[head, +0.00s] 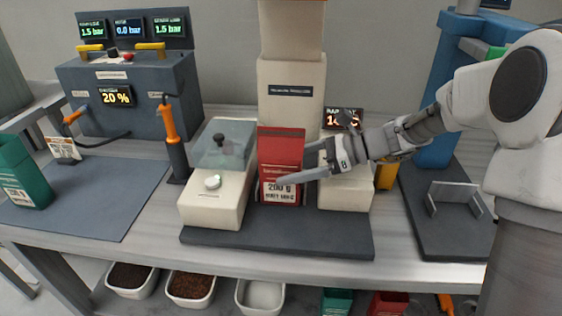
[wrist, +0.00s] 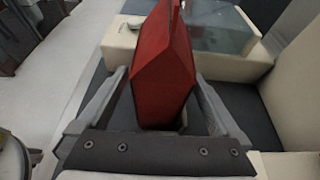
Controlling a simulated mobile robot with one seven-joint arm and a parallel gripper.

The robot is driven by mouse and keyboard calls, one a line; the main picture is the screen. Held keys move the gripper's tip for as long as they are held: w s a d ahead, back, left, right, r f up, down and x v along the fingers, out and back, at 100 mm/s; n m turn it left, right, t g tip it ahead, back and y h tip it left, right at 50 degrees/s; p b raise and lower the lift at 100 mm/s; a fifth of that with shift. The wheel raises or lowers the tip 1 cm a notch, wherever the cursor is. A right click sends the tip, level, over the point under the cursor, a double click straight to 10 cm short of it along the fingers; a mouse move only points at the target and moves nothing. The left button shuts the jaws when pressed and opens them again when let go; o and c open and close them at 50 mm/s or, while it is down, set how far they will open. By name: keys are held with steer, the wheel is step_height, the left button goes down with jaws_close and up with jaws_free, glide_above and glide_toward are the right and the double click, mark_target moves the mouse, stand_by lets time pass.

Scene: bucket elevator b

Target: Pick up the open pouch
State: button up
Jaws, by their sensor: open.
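A red pouch (head: 281,150) with a white label reading 200 g stands upright on the dark base of the cream machine, between its two lower blocks. In the wrist view the red pouch (wrist: 166,60) rises between my gripper's fingers. My gripper (head: 290,163) comes in from the right, with one finger across the pouch's front and the other mostly hidden behind it. The gripper (wrist: 160,100) is open, with a finger on each side of the pouch and visible gaps to it. Whether the pouch's top is open cannot be told.
The cream machine's column (head: 291,95) stands close behind the pouch. A clear-lidded block (head: 214,195) is close on the left. A teal pouch (head: 22,175) stands on the grey mat (head: 100,200) at far left. A metal bracket (head: 455,200) stands at right.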

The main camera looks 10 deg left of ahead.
steer(key=x, duration=0.2)
steer(key=shift+a+f, duration=0.25)
steer(key=shift+a, duration=0.05)
steer(key=shift+c, duration=0.3)
steer(key=shift+r, duration=0.1)
steer(key=c, duration=0.9)
